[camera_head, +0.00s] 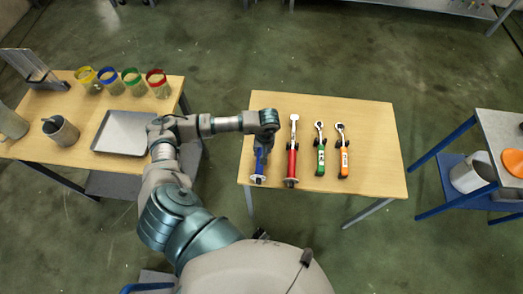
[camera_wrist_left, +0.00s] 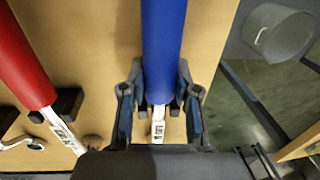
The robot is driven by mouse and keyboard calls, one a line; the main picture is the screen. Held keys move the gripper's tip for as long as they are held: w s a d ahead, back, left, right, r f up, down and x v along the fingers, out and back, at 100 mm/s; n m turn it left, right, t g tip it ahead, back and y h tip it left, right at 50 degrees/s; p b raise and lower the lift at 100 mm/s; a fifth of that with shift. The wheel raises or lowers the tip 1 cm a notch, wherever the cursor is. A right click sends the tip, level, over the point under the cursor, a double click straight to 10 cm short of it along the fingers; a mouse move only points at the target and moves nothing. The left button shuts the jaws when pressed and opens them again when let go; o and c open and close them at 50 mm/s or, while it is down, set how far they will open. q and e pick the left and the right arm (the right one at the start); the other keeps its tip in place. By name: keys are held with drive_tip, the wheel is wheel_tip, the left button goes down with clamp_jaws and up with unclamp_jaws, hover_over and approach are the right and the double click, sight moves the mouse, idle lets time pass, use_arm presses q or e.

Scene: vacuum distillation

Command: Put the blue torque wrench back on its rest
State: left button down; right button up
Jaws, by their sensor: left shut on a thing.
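The blue torque wrench (camera_head: 259,165) is at the left end of a row of wrenches on the middle wooden table. Its blue handle (camera_wrist_left: 165,45) and part of its silver shaft show in the left wrist view. My left gripper (camera_head: 266,135) is over the wrench's upper part and hides its head in the head view. In the left wrist view the gripper's fingers (camera_wrist_left: 158,108) are on both sides of the wrench, shut on it near the handle's end. The blue wrench's rest is mostly hidden, and I cannot tell whether the wrench touches it. My right gripper is not in view.
Red (camera_head: 292,160), green (camera_head: 320,155) and orange (camera_head: 343,160) wrenches lie to the right on dark rests. The middle table (camera_head: 380,145) is clear on its right. A left table holds a metal tray (camera_head: 125,132) and several jars.

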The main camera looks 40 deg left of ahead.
use_arm(q)
drive_tip(key=c, duration=0.8)
unclamp_jaws()
drive_tip(key=shift+o, duration=0.2)
drive_tip(key=shift+f, duration=0.1)
drive_tip(key=shift+w+d+r, duration=0.1)
drive_tip(key=shift+r, duration=1.2)
drive_tip(key=shift+w+d+r, duration=0.1)
drive_tip(key=shift+w+r, duration=0.05)
drive_tip(key=shift+r, duration=1.2)
drive_tip(key=shift+w+d+r, duration=0.1)
drive_tip(key=shift+r, duration=1.2)
drive_tip(key=shift+r, duration=0.1)
